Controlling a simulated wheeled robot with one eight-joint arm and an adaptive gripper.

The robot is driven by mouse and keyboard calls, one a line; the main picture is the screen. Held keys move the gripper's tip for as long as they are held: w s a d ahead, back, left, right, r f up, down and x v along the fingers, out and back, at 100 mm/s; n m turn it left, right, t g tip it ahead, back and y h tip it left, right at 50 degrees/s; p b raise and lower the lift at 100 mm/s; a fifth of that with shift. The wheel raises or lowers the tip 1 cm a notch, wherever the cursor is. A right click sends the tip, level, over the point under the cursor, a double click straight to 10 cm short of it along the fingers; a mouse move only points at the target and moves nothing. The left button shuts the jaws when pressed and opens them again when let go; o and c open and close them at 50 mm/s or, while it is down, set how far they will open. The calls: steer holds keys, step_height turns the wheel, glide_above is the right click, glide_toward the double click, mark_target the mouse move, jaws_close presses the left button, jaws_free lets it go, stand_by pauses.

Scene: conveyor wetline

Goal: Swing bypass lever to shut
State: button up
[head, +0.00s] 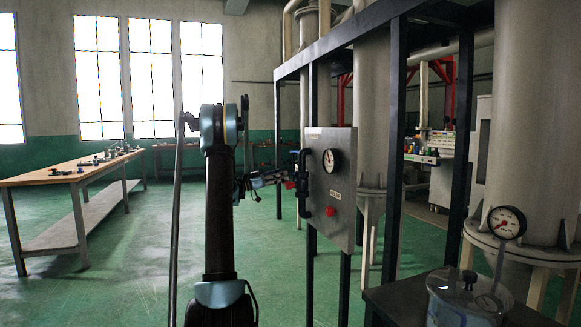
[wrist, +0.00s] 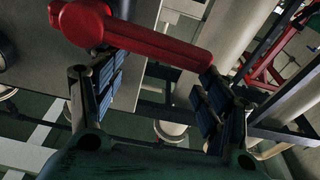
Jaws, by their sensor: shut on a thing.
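The bypass lever is a red bar with a rounded hub, lying across the upper part of the wrist view (wrist: 150,38). In the head view a small red part of it (head: 290,185) shows at the left edge of the grey panel (head: 342,232). In the head view my gripper (head: 277,179) reaches the panel from the left. The lever's mounting and exact angle are partly hidden.
A gauge (head: 507,222) and a glass vessel (head: 455,305) are at the right. A wooden bench (head: 60,173) stands left; green floor between is clear.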

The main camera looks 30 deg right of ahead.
steer(key=shift+o, duration=0.9)
step_height(320, 180, down, 2)
steer(key=shift+a+f+y, duration=0.1)
steer(key=shift+a+y, duration=0.05)
steer(key=shift+y, duration=0.15)
steer(key=shift+f+v, duration=0.2)
steer(key=shift+v, duration=1.25)
steer(key=shift+c, duration=0.6)
steer(key=w+f, duration=0.1)
steer(key=w+a+f, duration=0.1)
steer(key=w, duration=0.1)
steer(key=shift+a+f, duration=0.25)
steer(key=shift+a, duration=0.05)
steer(key=shift+c, duration=0.8)
steer(key=shift+s+a+r, duration=0.8)
steer(key=shift+s+a, duration=0.15)
